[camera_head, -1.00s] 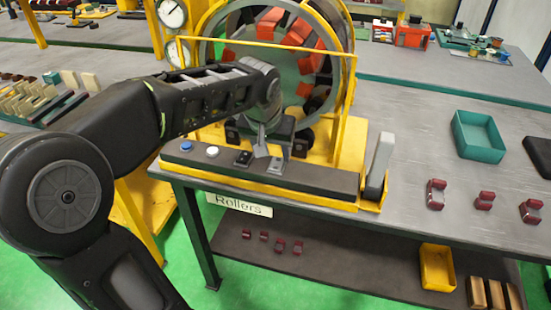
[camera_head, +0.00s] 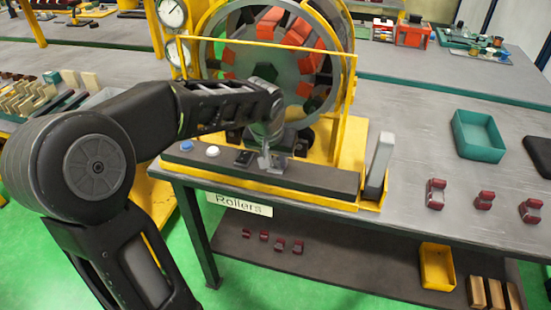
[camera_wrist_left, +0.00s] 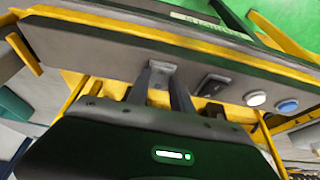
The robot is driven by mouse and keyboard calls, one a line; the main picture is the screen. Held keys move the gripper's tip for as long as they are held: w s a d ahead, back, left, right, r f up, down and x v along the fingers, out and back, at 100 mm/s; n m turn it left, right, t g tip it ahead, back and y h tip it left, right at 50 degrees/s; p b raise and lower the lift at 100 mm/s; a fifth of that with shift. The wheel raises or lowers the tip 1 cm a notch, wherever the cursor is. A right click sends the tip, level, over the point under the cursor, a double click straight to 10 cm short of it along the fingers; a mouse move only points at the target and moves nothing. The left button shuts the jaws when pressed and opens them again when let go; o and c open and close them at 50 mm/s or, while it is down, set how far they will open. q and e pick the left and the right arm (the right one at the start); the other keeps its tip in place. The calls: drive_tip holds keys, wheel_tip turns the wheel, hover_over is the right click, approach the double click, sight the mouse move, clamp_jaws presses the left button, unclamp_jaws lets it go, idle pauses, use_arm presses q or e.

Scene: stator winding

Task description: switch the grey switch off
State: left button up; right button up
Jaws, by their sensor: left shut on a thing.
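The grey switch (camera_wrist_left: 162,74) sits on the dark control panel (camera_head: 310,178), to the right of a black switch (camera_head: 243,157) in the head view. My left gripper (camera_head: 268,161) comes down onto the panel from above. In the left wrist view its two fingers (camera_wrist_left: 162,80) stand on either side of the grey switch and are shut on it. The fingers and arm partly hide the switch in the head view. I cannot tell which way it is flipped. My right gripper is not in view.
A white button (camera_head: 212,151) and a blue button (camera_head: 186,146) lie left of the black switch. A large grey lever (camera_head: 379,165) stands at the panel's right end. The stator ring (camera_head: 345,75) and yellow frame rise behind. A teal tray (camera_head: 490,153) is at right.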

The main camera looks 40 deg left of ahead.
use_arm(q)
clamp_jaws()
drive_tip(key=shift+w+r+p, duration=0.1)
drive_tip(key=shift+r+p, duration=0.1)
drive_tip(key=shift+p, duration=0.2)
drive_tip(key=g+p, duration=0.1)
drive_tip(key=p, duration=0.1)
drive_tip(key=g+p, duration=0.1)
drive_tip(key=p, duration=0.2)
drive_tip(key=shift+w+a+r+g+h, duration=0.1)
drive_tip(key=shift+w+r+g+h, duration=0.2)
drive_tip(key=shift+w+h, duration=0.1)
drive_tip(key=shift+f+p, duration=0.15)
drive_tip(key=shift+p, duration=0.2)
drive_tip(key=shift+a+f, duration=0.1)
drive_tip(key=shift+f, duration=0.05)
drive_tip(key=o, duration=0.6)
unclamp_jaws()
